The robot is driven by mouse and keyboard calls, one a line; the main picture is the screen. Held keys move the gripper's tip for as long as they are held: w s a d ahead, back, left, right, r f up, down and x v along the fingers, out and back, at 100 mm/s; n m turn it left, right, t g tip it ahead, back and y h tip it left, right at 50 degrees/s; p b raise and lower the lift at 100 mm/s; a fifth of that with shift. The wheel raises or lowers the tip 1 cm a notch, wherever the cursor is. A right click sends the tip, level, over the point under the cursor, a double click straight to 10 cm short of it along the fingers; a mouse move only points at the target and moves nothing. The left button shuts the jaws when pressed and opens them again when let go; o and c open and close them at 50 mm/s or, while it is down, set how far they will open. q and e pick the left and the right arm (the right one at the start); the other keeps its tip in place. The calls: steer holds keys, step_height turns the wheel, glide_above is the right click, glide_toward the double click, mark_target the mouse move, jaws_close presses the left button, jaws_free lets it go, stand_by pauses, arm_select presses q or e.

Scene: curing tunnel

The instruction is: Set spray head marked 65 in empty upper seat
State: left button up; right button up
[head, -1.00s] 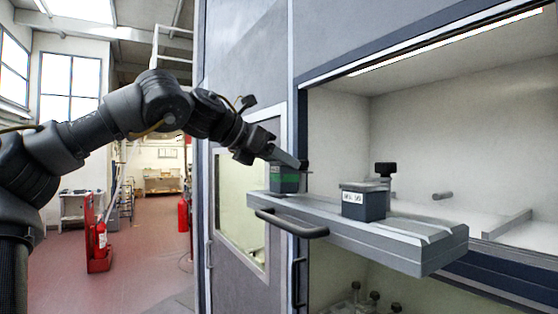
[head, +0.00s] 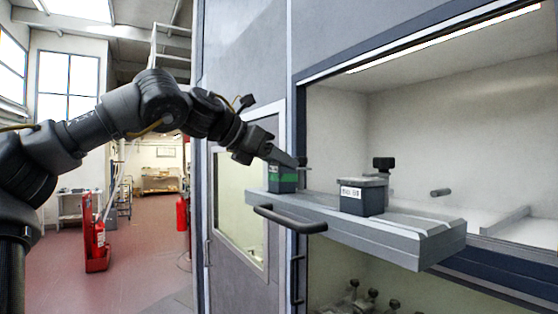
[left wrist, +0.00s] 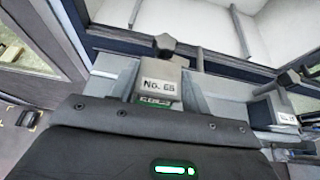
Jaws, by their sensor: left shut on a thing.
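A small dark grey block (head: 283,186) with a green band is at the left end of the grey shelf rail in the head view. My left gripper (head: 286,160) is shut on it from above and the left. In the left wrist view the held block (left wrist: 160,77) has a white label that reads No. 65 or 68, with a green strip below. A dark knob (left wrist: 168,46) shows just behind it. I cannot tell whether the block touches the rail or hangs just above it. My right gripper is not in view.
A second labelled block (head: 362,196), its number unclear, stands on the rail (head: 425,248) with a black knob (head: 382,164) behind it. A dark handle (head: 290,220) juts from the rail's front. Several dark-topped items (head: 372,297) stand in the lower bay. The rail between the blocks is clear.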

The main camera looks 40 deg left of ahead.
arm_select(q)
steer(key=shift+f+b, duration=0.6)
steer(key=shift+f, duration=0.2)
steer(key=o, duration=1.2)
steer(key=shift+o, duration=0.2)
steer(key=shift+f, duration=0.1)
steer(key=shift+s, duration=0.15)
steer(key=shift+s+a+r+b, duration=0.15)
steer(key=shift+s+r+b, duration=0.05)
steer(key=shift+s+b, duration=0.1)
steer(key=b+v, duration=0.2)
steer(key=v, duration=0.8)
steer(key=shift+b, duration=0.35)
steer(key=shift+r, duration=0.1)
